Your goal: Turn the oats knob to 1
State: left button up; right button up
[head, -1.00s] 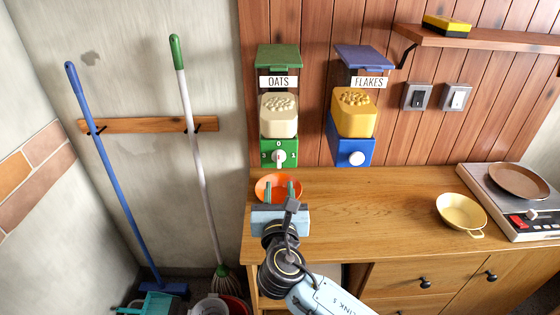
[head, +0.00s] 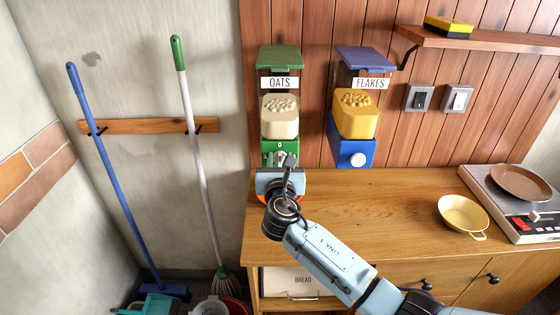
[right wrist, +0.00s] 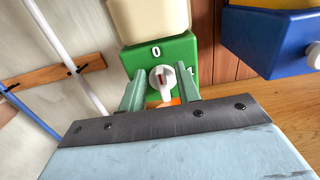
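The green OATS dispenser (head: 279,58) hangs on the plank wall, with a pale hopper of oats above a green base. Its white knob (right wrist: 162,84) with a red mark shows in the right wrist view, the mark pointing up towards the 0. The 1 at the right is partly hidden by a finger. My right gripper (right wrist: 160,88) is open, one finger on each side of the knob, with visible gaps. My left gripper is not in view.
An orange bowl (right wrist: 165,103) sits below the dispenser, mostly hidden by my gripper. The blue FLAKES dispenser (head: 352,150) hangs to the right. A yellow pan (head: 462,213) and a stove (head: 500,205) are on the counter's right. The counter's middle is clear.

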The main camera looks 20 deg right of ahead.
grip_shut()
jog(key=m, duration=0.3)
jog(key=shift+s+d+f+m+b, duration=0.1)
jog(key=shift+d+f+m+b, duration=0.05)
jog(key=shift+d+m+b, duration=0.2)
jog(key=m+b, duration=0.1)
jog(key=m, duration=0.1)
jog(key=shift+d+f+m, duration=0.1)
jog(key=shift+f+m, duration=0.05)
jog(key=shift+m, duration=0.2)
jog(key=shift+s+d+f+m+b, duration=0.2)
jog(key=shift+m+b, duration=0.7)
jog(key=shift+m, duration=1)
jog(key=shift+w+d+f+m+b, duration=0.1)
jog(key=shift+f+m+b, duration=0.15)
jog(key=shift+m+b, duration=1.2)
jog(key=shift+s+d+f+m+b, duration=0.1)
jog(key=shift+f+m+b, duration=0.25)
jog(key=shift+m, duration=2)
jog(key=shift+r, duration=0.15)
